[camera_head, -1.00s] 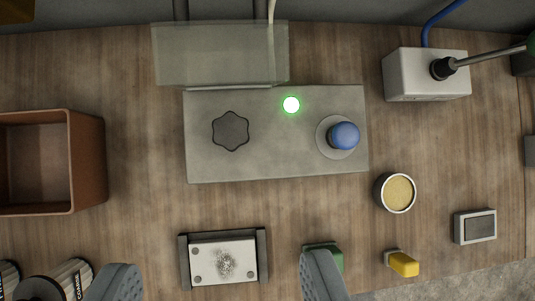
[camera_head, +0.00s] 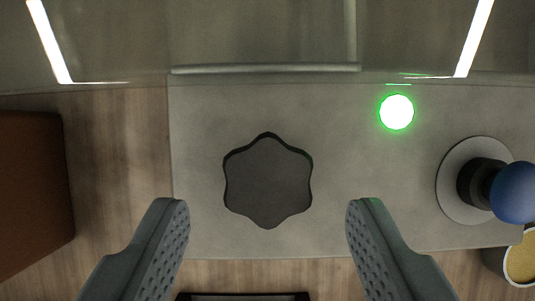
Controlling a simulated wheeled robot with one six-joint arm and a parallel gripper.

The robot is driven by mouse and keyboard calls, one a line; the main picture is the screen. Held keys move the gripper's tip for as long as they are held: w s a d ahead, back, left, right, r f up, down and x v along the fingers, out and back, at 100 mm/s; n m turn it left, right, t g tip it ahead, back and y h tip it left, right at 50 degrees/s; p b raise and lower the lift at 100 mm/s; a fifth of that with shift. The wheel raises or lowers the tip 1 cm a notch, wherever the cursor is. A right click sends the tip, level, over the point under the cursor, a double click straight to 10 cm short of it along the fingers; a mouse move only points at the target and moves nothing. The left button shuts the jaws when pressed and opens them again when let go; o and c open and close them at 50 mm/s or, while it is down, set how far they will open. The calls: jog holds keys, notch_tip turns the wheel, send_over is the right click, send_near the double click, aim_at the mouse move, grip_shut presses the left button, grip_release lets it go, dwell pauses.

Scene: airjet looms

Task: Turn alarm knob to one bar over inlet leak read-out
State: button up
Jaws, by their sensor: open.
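A dark, star-shaped knob (camera_head: 267,182) sits on the grey panel (camera_head: 340,225), left of the panel's middle. My gripper (camera_head: 267,215) is open and empty, with one finger on each side of the knob in the picture and clear gaps to both. A green lamp (camera_head: 396,112) glows on the panel to the right of the knob. No bar marks or figures can be read around the knob. No inlet leak read-out can be made out in this view.
A blue ball-topped control (camera_head: 514,191) stands up from the panel at the right. A clear raised cover (camera_head: 265,35) is along the panel's back edge. A brown bin (camera_head: 30,190) stands at the left, and a round cup (camera_head: 520,262) at the lower right.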

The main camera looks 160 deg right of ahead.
aim_at(268, 178)
jog(key=shift+x, duration=1)
jog(key=c, duration=1)
jog(key=shift+m, duration=0.4)
jog(key=m, duration=0.1)
jog(key=m+h, duration=0.1)
jog(key=shift+a+m, duration=0.25)
jog(key=shift+m, duration=0.15)
jog(key=shift+a+m+h, duration=0.2)
jog(key=shift+m+h, duration=0.9)
jog(key=shift+m, duration=1)
